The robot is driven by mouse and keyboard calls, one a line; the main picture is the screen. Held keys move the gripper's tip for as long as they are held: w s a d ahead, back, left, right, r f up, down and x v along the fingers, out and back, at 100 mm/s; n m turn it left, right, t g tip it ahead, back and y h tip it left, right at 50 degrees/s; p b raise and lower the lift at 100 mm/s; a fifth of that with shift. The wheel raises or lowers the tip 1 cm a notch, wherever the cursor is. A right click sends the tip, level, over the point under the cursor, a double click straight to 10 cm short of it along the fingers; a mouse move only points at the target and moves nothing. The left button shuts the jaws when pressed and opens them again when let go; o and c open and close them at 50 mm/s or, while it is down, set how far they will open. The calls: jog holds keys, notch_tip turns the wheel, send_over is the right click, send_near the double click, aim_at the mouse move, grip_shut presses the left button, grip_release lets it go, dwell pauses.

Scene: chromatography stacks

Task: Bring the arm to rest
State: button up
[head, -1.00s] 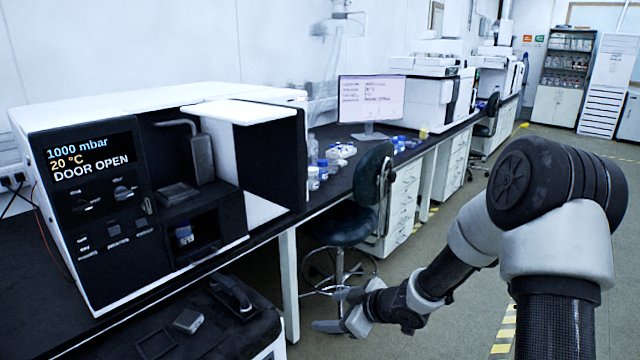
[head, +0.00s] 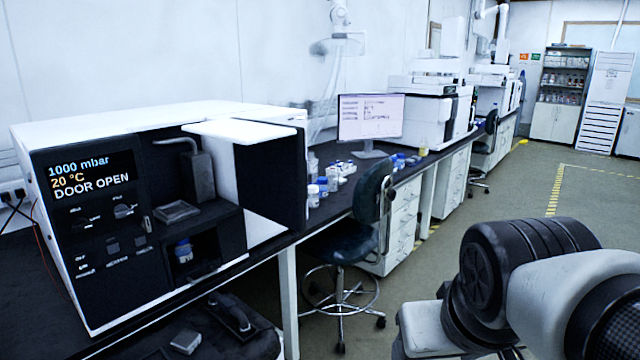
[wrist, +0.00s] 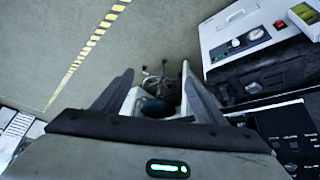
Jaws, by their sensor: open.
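My arm (head: 520,285) is folded low at the right of the head view, over the floor beside the bench. My gripper is out of sight there. In the wrist view my gripper (wrist: 157,70) has its two fingers spread apart with nothing between them but a view of the floor and the stool's base beyond. The fingers look clear of everything around them.
The instrument (head: 90,190) on the black bench reads "DOOR OPEN", with a small blue-capped bottle (head: 184,251) in its lower recess. A stool (head: 350,235) stands at the bench. A gauged white unit (wrist: 245,35) is right in the wrist view.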

notch_tip(320, 180, up, 22)
jog(key=s+a+p, duration=0.1)
jog(key=s+p, duration=0.1)
jog(key=p, duration=1.9)
jog(key=shift+f+y+p, duration=0.15)
jog(key=shift+y+p, duration=0.15)
jog(key=shift+p, duration=0.05)
